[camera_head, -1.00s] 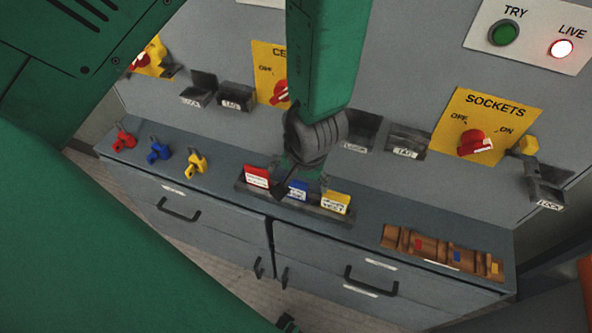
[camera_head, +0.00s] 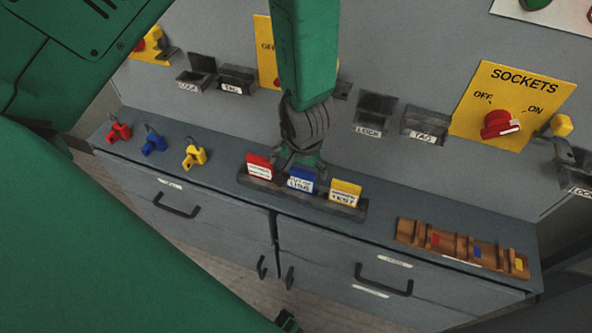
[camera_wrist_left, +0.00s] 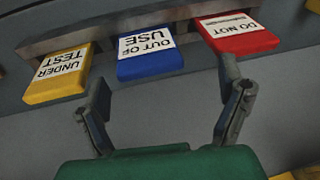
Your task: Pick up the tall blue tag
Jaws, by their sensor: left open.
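The tall blue tag (camera_head: 302,180) stands upright between the red and yellow tags in a dark holder (camera_head: 264,186) on the cabinet top. It has a white label. In the left wrist view the blue tag (camera_wrist_left: 150,58), reading "OUT OF USE" upside down, lies ahead of the two spread fingers. My left gripper (camera_head: 298,165) is open and empty, just behind and above the blue tag; whether it touches is unclear. The fingers also show in the left wrist view (camera_wrist_left: 164,82).
A red tag (camera_head: 259,166) and a yellow tag (camera_head: 345,192) stand close on either side. Red, blue and yellow padlocks (camera_head: 154,142) sit left on the cabinet top. A brown tray (camera_head: 462,247) lies right. The panel wall with switches and boxes rises behind.

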